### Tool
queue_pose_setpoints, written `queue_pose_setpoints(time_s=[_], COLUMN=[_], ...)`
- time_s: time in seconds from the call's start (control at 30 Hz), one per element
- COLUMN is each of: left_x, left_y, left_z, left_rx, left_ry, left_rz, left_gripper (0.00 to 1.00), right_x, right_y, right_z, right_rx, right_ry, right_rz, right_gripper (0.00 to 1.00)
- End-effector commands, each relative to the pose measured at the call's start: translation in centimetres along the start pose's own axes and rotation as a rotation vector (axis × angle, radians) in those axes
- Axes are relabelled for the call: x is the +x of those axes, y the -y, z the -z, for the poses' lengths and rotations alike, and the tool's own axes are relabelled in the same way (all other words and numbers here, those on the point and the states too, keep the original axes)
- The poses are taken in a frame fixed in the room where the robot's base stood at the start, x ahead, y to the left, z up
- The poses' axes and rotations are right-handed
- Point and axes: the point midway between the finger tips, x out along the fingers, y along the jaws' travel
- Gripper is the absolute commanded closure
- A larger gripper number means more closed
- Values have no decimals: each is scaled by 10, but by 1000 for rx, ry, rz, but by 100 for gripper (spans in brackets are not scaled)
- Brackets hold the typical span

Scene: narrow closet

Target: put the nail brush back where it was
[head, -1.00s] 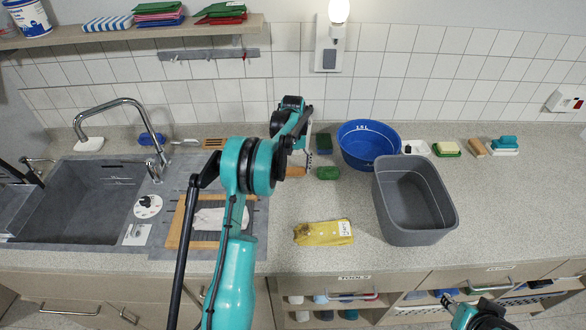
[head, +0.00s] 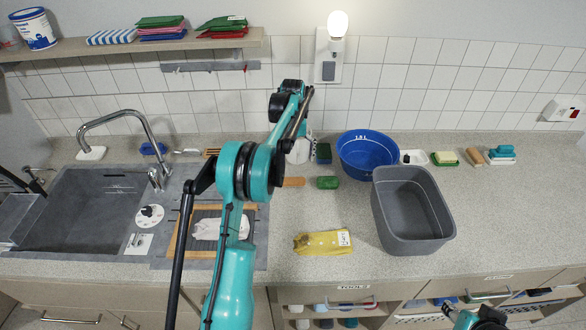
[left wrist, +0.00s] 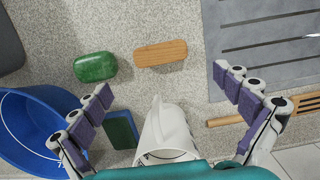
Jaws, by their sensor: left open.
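A wooden, rounded block (head: 293,182), the likely nail brush, lies on the counter left of a green soap bar (head: 328,183). In the left wrist view the wooden block (left wrist: 161,53) lies flat beside the green bar (left wrist: 95,67); no bristles show. A second wooden brush (head: 472,156) lies farther right, so I cannot be sure which one is meant. My left gripper (left wrist: 163,82) is open and empty above the counter, its fingers spread with the wooden block ahead between them. In the head view my arm hides its fingers. My right gripper (head: 485,319) shows only partly at the bottom edge.
A white jug (left wrist: 168,135) and a blue-green sponge (left wrist: 122,128) stand close below the left gripper. A blue tub (head: 368,154) and a grey basin (head: 411,210) stand to the right. The right counter is mostly free.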

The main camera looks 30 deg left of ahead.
Motion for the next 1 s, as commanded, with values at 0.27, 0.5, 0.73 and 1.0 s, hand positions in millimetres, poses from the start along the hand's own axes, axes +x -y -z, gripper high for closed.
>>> queue_pose_setpoints(time_s=[0.27,0.5,0.73,1.0], left_x=[-32,-81,-119,-111], left_y=[-2,-27,-48,-49], left_z=[-3,-57,-152,-270], left_rx=[5,91,222,374], left_ry=[-5,-115,-288,-488], left_rz=[-1,-14,-41,-81], left_gripper=[0,0,0,0], right_x=[-5,-5,-5,-5], right_y=[0,0,0,0], right_z=[4,3,3,3], right_rx=[0,0,0,0], right_ry=[0,0,0,0], right_rz=[0,0,0,0], right_gripper=[60,60,60,60])
